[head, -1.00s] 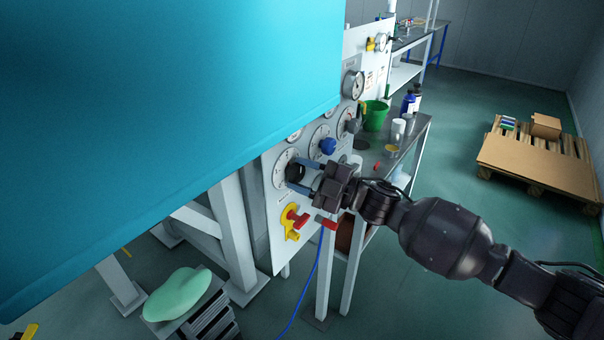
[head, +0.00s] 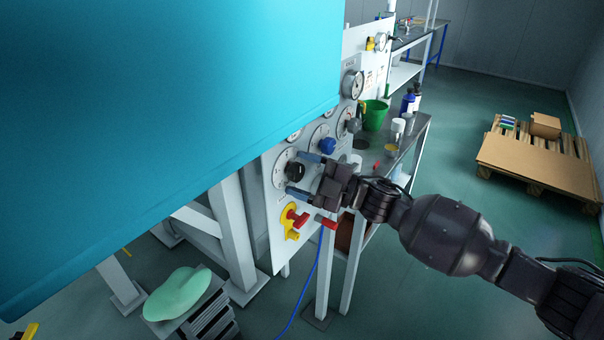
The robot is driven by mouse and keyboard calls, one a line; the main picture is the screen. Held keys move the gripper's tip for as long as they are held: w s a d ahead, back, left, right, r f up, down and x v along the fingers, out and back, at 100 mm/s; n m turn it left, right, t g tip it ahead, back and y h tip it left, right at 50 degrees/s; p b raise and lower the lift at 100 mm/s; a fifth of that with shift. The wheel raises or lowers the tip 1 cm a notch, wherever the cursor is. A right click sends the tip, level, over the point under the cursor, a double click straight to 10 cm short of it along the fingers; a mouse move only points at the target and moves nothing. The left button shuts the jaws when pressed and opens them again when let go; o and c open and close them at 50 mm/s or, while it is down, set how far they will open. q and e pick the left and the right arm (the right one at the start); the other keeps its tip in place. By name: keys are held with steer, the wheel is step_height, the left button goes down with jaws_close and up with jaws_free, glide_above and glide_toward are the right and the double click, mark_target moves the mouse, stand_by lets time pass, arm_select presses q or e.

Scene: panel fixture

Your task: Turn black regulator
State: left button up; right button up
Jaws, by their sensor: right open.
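The black regulator (head: 295,171) is a dark round knob on the white panel (head: 270,205), with a pale dial around it. My right gripper (head: 304,175) is open in front of the panel. One finger is above the knob and the other below it, and the knob shows between them. I cannot tell whether the fingers touch it. My left gripper is not in view.
A blue knob (head: 327,146) sits just above right on the panel. Below are red-handled yellow valves (head: 291,221) and a hanging blue hose (head: 305,287). A large teal surface (head: 160,110) fills the upper left. A green bucket (head: 375,115) stands on the bench to the right.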

steer(key=shift+d, duration=0.1)
steer(key=v, duration=1)
steer(key=shift+d+b, duration=0.35)
steer(key=shift+b, duration=0.05)
